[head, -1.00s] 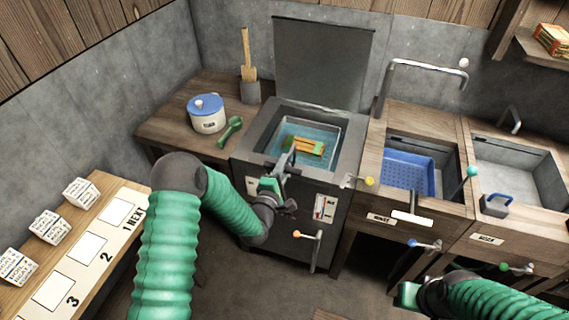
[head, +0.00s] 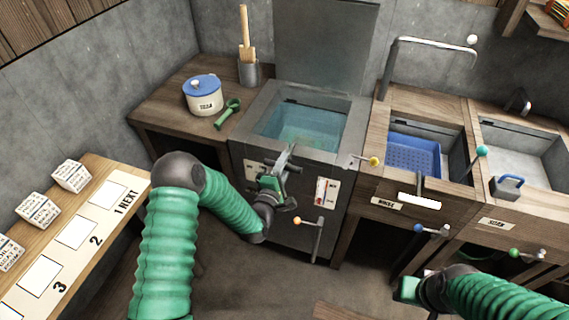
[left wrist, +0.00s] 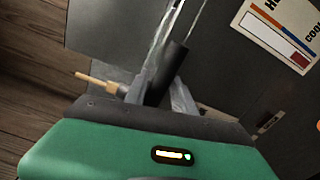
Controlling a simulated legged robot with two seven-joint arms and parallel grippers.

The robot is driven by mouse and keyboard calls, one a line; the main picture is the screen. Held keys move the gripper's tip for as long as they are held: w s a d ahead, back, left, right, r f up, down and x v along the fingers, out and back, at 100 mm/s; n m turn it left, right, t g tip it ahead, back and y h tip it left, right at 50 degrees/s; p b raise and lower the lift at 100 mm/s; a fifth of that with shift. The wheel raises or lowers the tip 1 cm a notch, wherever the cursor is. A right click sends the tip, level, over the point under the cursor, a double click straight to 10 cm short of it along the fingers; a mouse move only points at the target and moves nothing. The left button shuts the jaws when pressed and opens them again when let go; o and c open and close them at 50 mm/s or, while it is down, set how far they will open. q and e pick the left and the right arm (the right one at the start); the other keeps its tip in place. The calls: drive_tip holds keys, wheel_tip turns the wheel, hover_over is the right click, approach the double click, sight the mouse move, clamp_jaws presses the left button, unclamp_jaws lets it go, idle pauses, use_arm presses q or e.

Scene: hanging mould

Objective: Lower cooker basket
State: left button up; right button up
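The cooker (head: 300,205) is a dark grey box with its lid raised and blue-green water (head: 310,122) in its open well. A faint greenish shape shows under the water; the basket itself is hard to make out. My left gripper (head: 280,170) is at the cooker's front, just below the well's front edge. In the left wrist view its fingers (left wrist: 160,92) close around a dark cylindrical handle (left wrist: 171,66) with a light metal rod above it. My right gripper (head: 408,289) is low at the right, away from the cooker; its fingers are unclear.
A blue perforated basket (head: 413,156) sits in the sink at right. An orange-knobbed lever (head: 309,221) projects from the cooker's front.

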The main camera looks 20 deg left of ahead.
use_arm(q)
drive_tip(key=o, duration=0.4)
drive_tip(key=shift+f, duration=0.35)
drive_tip(key=shift+c, duration=0.2)
drive_tip(key=shift+r, duration=0.1)
drive_tip(key=s, duration=1.6)
drive_tip(key=shift+s+a, duration=0.35)
drive_tip(key=shift+s, duration=0.05)
drive_tip(key=shift+p, duration=0.3)
drive_tip(key=s+r+m+g+p, duration=1)
drive_tip(key=s+r+m+g, duration=0.3)
drive_tip(key=m, duration=0.6)
drive_tip(key=shift+s+m+g+y+p, duration=0.35)
drive_tip(key=shift+s+g, duration=0.35)
drive_tip(key=shift+g, duration=0.5)
